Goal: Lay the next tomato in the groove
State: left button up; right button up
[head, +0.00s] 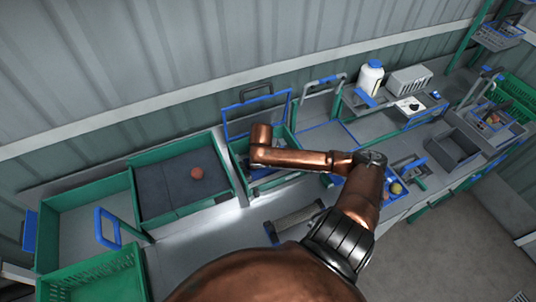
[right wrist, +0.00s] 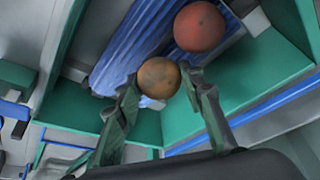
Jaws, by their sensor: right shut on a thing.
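My right gripper (right wrist: 161,80) is shut on an orange-brown tomato (right wrist: 158,77), which sits between the two fingertips. In the right wrist view, the tomato is over or beside a blue ribbed groove (right wrist: 125,52) inside a green-walled station. A redder tomato (right wrist: 199,27) is beyond the held one, at the blue ribbed part. I cannot tell whether the held tomato touches the groove or the red tomato. In the head view, my arm covers the right gripper and much of the green station (head: 237,164). My left gripper is not in view.
Left of the station, a green-rimmed tray with a dark pad (head: 160,190) holds one red tomato (head: 197,173). A green crate (head: 95,280) is at the lower left. Blue-framed handles stand behind the station. A yellowish fruit (head: 397,188) lies to the right of my arm.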

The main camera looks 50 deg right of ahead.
jog(key=shift+f, duration=0.2)
dwell(0.3)
jog(key=o, duration=0.9)
jog(key=shift+c, duration=0.6)
jog(key=shift+c, duration=1.1)
notch_tip(320, 180, up, 7)
jog(key=p, duration=0.9)
jog(key=shift+r, duration=0.1)
